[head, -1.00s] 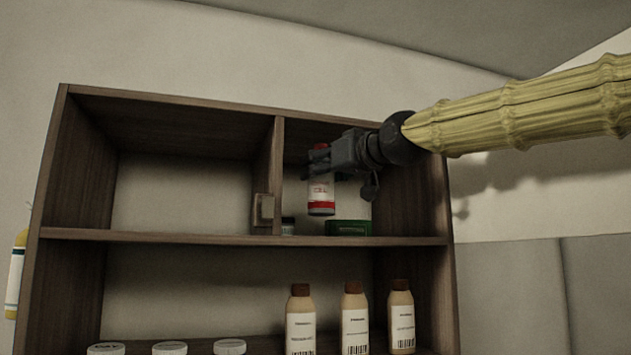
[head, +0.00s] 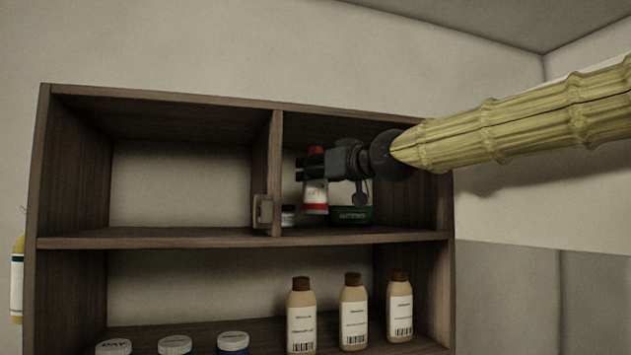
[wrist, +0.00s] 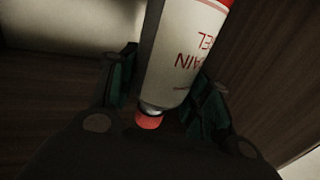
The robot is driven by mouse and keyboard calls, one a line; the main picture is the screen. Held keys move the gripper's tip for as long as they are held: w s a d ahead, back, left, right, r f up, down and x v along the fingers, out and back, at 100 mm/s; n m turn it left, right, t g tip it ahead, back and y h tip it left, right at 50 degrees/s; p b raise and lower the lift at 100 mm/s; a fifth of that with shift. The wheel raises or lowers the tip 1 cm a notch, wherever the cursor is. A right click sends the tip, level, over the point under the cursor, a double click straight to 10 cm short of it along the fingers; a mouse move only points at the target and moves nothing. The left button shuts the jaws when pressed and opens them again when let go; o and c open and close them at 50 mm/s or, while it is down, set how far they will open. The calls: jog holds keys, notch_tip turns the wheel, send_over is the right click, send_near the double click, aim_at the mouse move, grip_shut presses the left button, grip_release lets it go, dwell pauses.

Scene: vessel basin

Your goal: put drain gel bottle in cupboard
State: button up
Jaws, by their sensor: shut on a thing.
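The drain gel bottle (head: 315,197) is white with a red cap and a red band near its base. It hangs roughly upright, slightly tilted, in the upper right compartment of the wooden cupboard (head: 150,238). My gripper (head: 312,168) is shut on the bottle's upper part, coming in from the right. In the wrist view the bottle (wrist: 187,60) lies between the two fingers (wrist: 160,92), its red cap towards the camera. The bottle's base is close to the shelf; I cannot tell whether it touches.
A dark green box (head: 351,215) stands just right of the bottle and a small jar (head: 288,216) just left. The upper left compartment is empty. Brown-capped bottles (head: 301,318) and lidded jars (head: 174,345) stand below.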

aim_at(324, 186)
jog(key=shift+w+r+p, duration=0.15)
jog(key=shift+r+p, duration=0.05)
jog(key=shift+p, duration=0.2)
jog(key=f+p, duration=0.1)
jog(key=f, duration=0.2)
jog(key=shift+w+p, duration=0.2)
jog(key=shift+p, duration=0.15)
jog(key=shift+s+f, duration=0.2)
jog(key=shift+f, duration=0.2)
jog(key=shift+w+f, duration=0.1)
jog(key=shift+f, duration=0.05)
jog(key=o, duration=1.1)
jog(key=shift+o, duration=0.2)
